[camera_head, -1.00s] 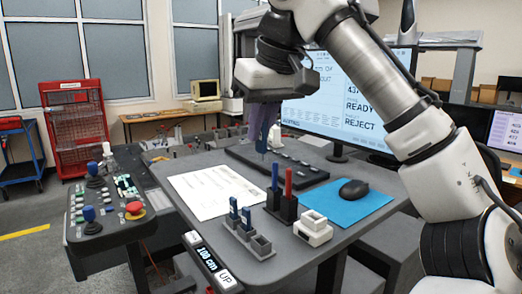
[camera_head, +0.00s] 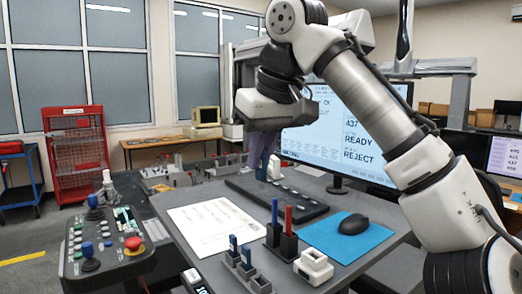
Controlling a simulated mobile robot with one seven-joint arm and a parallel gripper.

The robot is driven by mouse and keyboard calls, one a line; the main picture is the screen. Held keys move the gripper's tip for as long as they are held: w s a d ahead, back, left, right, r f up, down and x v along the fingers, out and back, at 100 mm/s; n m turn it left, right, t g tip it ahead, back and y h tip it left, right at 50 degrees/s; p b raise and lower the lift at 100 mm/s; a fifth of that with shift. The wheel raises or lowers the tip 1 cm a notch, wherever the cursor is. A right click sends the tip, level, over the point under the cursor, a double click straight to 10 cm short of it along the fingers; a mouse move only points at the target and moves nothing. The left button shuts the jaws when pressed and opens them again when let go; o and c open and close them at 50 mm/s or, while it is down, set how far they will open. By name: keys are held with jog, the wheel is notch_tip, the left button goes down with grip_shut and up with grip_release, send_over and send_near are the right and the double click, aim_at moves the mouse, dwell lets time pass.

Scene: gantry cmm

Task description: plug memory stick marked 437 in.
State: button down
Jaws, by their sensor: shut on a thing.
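My gripper (camera_head: 259,158) hangs at the end of the arm above the back of the desk, in front of the big screen's left edge. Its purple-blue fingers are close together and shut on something. What they hold is too small and too covered to make out, and I cannot read any number on it. A grey rack (camera_head: 260,285) near the desk's front holds slim blue sticks (camera_head: 233,245) upright, with an open slot at its right. Their markings are not legible. A white block with an opening (camera_head: 313,265) stands to the right of the rack.
A black holder (camera_head: 282,244) carries a blue and a red pen-like stick. A dark keyboard (camera_head: 276,197), a printed sheet (camera_head: 222,224), and a mouse (camera_head: 353,224) on a blue mat (camera_head: 328,243) lie on the desk. The big screen (camera_head: 352,135) shows 437. A control console (camera_head: 108,245) stands left.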

jog(key=shift+r+p, duration=1.1)
jog(key=shift+p, duration=0.15)
jog(key=shift+d+f, duration=0.1)
jog(key=shift+f, duration=0.05)
